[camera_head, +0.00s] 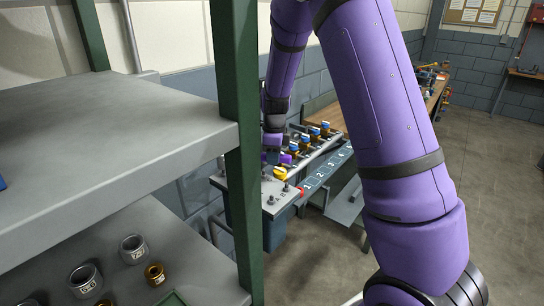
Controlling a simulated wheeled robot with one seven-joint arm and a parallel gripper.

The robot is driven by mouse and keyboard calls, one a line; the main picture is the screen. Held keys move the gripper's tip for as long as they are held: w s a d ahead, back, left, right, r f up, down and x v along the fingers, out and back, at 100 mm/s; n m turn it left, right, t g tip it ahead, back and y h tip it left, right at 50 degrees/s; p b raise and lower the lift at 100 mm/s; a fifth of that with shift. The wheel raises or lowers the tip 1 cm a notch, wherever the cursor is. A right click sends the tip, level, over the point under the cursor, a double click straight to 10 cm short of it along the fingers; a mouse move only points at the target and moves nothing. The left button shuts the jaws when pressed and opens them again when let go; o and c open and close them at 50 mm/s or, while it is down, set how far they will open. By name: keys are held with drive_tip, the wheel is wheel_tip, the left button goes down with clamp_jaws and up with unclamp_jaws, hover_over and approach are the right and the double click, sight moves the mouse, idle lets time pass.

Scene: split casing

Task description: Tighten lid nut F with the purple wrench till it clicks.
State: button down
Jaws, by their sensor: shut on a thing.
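My purple arm reaches from the right foreground over to the bench at the middle, where my gripper (274,154) shows small, low over the near end of the bench. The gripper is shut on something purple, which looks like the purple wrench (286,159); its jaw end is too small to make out. Below is a grey casing top (262,196) with small dark studs or nuts and a yellow part (281,172). I cannot tell which nut is F, nor whether the wrench sits on it.
A grey shelf rack (110,120) with a green post (236,140) fills the left; metal rings (133,248) lie on its lower shelf. A numbered strip (324,174) and several blue-topped parts line the bench. Open floor (490,200) is at right.

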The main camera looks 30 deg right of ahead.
drive_tip(key=shift+f, duration=1.65)
drive_tip(key=shift+s+a+m, duration=1.7)
drive_tip(key=shift+a+m, duration=0.1)
drive_tip(key=shift+a, duration=0.05)
drive_tip(key=shift+d, duration=0.15)
drive_tip(key=w+d+n, duration=0.5)
drive_tip(key=w, duration=0.1)
drive_tip(key=shift+w+n, duration=0.2)
drive_tip(key=shift+n, duration=0.2)
